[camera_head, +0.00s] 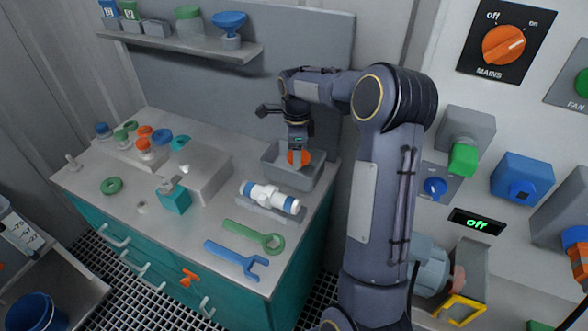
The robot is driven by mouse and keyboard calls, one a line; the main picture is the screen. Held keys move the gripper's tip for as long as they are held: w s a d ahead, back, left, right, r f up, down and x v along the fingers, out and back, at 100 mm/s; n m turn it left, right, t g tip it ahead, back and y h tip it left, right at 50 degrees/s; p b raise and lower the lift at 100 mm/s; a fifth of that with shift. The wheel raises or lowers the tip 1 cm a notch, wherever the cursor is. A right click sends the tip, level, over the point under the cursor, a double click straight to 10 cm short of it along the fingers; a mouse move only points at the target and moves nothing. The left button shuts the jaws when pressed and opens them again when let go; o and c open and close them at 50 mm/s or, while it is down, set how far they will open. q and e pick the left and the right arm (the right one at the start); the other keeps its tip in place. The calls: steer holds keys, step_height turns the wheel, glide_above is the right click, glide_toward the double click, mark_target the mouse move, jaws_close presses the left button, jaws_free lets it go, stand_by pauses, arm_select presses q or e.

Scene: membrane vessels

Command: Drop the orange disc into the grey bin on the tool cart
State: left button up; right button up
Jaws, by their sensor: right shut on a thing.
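The orange disc (304,158) is held in my right gripper (297,154), whose jaws are shut on it. The grey bin (291,180) stands at the right back part of the tool cart's grey top (150,222). The gripper points down with the disc at the bin's opening, over or just inside it; the exact height is hard to tell. The gripper hides part of the disc and of the bin's back wall. My left gripper is not in view.
A white and blue cylinder (270,197) lies in front of the bin. A green wrench (253,236) and a blue wrench (236,259) lie near the front edge. A grey block (197,172) stands left of the bin. A shelf (180,41) with vessels hangs above the cart.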

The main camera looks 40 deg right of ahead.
steer(key=o, duration=1.1)
steer(key=shift+r, duration=3.95)
